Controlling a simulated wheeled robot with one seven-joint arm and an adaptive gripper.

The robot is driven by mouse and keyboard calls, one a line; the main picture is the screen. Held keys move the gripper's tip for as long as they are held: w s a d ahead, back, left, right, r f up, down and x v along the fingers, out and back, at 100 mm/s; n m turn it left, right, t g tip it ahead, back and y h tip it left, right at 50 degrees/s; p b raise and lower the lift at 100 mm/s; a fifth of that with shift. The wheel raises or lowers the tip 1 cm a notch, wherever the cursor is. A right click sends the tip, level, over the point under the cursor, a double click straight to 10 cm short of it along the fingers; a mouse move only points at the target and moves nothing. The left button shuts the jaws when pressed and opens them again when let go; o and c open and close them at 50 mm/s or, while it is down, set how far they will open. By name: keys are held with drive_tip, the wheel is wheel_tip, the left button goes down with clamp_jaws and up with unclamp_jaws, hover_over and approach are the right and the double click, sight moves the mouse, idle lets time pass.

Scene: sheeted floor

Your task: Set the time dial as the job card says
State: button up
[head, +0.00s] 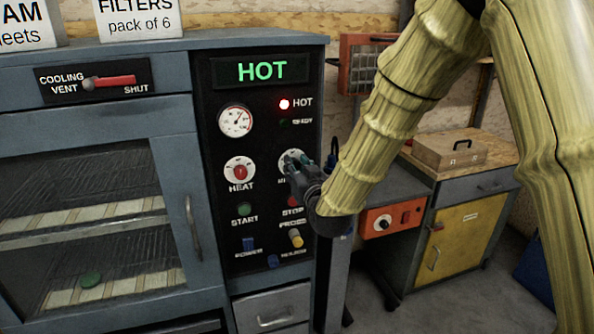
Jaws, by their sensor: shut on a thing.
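The time dial (289,156) is a round white-faced dial on the black control panel, right of the HEAT dial (239,171). My gripper (301,172) is at it, shut on its knob, and covers most of its face and the label below, of which only the first letters show. The dial's pointer and setting are hidden. The HEAT dial has a red knob. I see no job card.
The panel's display (259,70) reads HOT, and a red HOT lamp (284,104) is lit. The START button (244,209) and STOP button (293,201) sit below the dials. An oven door (84,149) is at left. A wooden box (449,149) stands on a bench at right.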

drive_tip(key=shift+f, duration=0.15)
idle(0.4)
drive_tip(key=o, duration=1)
drive_tip(key=shift+s, duration=0.1)
drive_tip(key=v, duration=1.1)
drive_tip(key=shift+s+d, duration=0.2)
drive_tip(key=shift+s, duration=0.15)
